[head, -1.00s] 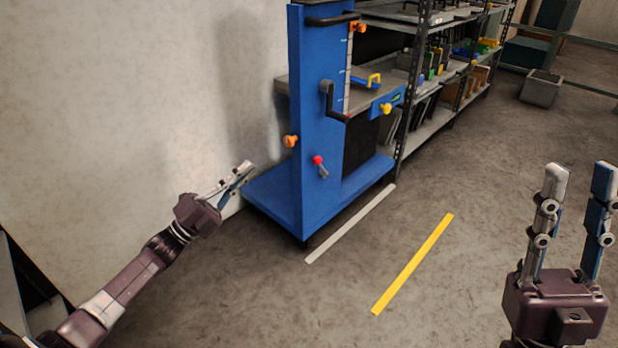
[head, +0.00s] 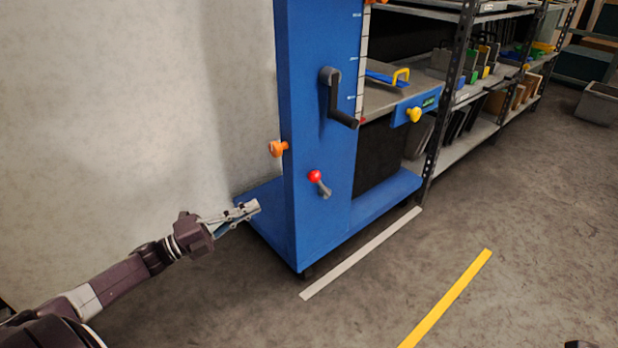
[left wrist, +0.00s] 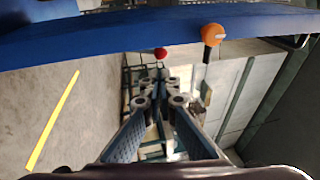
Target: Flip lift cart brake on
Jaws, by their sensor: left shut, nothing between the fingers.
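The blue lift cart (head: 305,130) stands by the wall. On its column is a small lever with a red ball knob (head: 315,176) and a short grey arm pointing down to the right. The red knob also shows in the left wrist view (left wrist: 161,53), just beyond the fingertips, partly hidden by the blue edge. My left gripper (head: 256,207) is shut and empty, to the left of and lower than the red knob, apart from it. It appears over the cart's blue base in the head view. Only a dark bit, probably of my right gripper (head: 580,344), shows at the bottom edge.
An orange knob (head: 278,148) sticks out of the column's left side. A black crank handle (head: 338,97) is above the lever. A yellow knob (head: 414,115) is on the cart's shelf. Shelving (head: 465,90) stands behind. The floor in front, with grey and yellow strips, is clear.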

